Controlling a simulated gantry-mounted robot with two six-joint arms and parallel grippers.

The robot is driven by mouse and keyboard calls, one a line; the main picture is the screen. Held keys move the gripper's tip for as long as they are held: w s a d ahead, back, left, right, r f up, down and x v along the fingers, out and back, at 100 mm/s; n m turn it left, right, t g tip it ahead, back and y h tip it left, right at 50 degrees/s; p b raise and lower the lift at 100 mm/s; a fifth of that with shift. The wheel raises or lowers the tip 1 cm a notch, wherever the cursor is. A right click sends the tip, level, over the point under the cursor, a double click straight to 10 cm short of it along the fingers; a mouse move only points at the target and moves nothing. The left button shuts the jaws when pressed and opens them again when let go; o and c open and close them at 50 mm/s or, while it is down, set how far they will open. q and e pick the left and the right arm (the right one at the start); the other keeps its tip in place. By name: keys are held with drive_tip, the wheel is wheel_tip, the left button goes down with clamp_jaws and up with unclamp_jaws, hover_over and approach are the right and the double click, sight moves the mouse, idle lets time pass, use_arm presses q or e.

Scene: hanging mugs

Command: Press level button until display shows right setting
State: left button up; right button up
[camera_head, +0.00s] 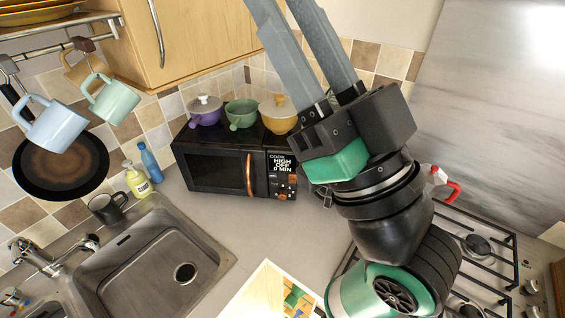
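A black microwave (215,168) stands on the counter against the tiled wall, its door shut. Its display (280,162) is lit with white text that seems to read "COOK HIGH OFF 0 MIN". Below the display is a panel of small buttons (284,187); their labels are too small to read. My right gripper (296,45) is raised near the camera, in front and to the right of the microwave, with its two long grey fingers pointing up. The fingertips run out of the top of the view. Nothing of it touches the microwave. My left gripper is not in view.
Purple, green and yellow pots (279,113) stand on the microwave. A sink (155,262) is at lower left, a gas hob (480,245) at right. Mugs (57,125) and a pan (60,165) hang at left. Counter before the microwave is clear.

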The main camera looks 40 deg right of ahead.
clamp_jaws()
idle(1.8)
